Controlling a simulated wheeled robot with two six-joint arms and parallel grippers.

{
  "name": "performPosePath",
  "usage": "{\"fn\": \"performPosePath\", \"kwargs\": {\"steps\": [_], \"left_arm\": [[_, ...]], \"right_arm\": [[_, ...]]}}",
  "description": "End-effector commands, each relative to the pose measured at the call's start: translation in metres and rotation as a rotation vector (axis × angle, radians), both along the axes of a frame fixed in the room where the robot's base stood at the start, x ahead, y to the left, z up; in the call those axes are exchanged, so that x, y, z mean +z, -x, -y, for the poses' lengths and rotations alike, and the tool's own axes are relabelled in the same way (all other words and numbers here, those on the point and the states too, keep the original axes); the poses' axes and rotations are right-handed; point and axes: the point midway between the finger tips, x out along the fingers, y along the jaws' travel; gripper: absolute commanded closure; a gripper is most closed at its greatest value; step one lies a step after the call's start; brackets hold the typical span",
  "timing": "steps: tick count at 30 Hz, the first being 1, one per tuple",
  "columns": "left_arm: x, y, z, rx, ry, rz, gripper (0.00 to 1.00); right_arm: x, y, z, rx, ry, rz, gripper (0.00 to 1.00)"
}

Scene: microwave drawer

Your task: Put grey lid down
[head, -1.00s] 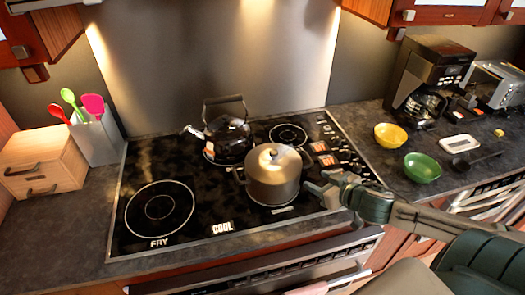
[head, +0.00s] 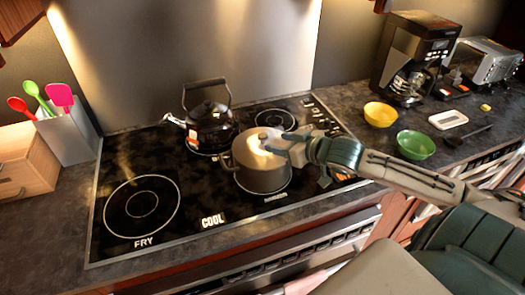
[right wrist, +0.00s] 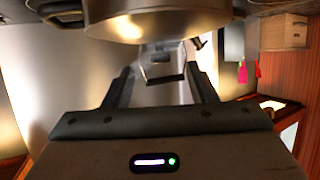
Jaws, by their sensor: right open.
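The grey lid (head: 254,144) sits on top of the grey pot (head: 260,175), which stands on the cooktop. My right gripper (head: 279,143) is open at the right side of the lid and overlaps it in the head view. I cannot tell whether it touches the lid, and it hides part of the lid's top. In the right wrist view, the open fingers of my right gripper (right wrist: 160,88) point toward the rounded metal pot and lid (right wrist: 155,18) at the top edge. Nothing is clearly held between them. My left gripper is not in view.
A black kettle (head: 208,125) stands behind and left of the pot. The cooktop (head: 180,220) is clear at front left. A yellow bowl (head: 380,113), green bowl (head: 415,145) and coffee maker (head: 412,60) stand on the right counter. A utensil holder (head: 68,132) is at the left.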

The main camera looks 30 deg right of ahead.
Motion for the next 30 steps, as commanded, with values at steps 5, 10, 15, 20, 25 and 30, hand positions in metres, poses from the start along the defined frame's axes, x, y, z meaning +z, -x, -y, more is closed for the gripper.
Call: {"fn": "performPosePath", "kwargs": {"steps": [5,10,15,20,25,30], "left_arm": [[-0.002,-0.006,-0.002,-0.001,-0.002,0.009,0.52],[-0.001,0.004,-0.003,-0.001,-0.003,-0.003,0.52],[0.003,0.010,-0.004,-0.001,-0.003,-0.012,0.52],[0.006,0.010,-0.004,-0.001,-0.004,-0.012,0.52],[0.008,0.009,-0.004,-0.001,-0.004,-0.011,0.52],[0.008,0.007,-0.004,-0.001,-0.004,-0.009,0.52]], "right_arm": [[-0.001,-0.004,-0.002,0.004,-0.002,0.001,0.48],[-0.003,-0.013,-0.003,0.001,-0.005,0.002,0.48],[-0.007,-0.026,-0.005,0.001,-0.006,0.003,0.48],[-0.014,-0.039,-0.008,0.001,-0.006,0.001,0.48],[-0.018,-0.048,-0.010,0.003,-0.002,-0.001,0.48],[-0.020,-0.050,-0.011,0.004,0.000,0.000,0.48]]}}
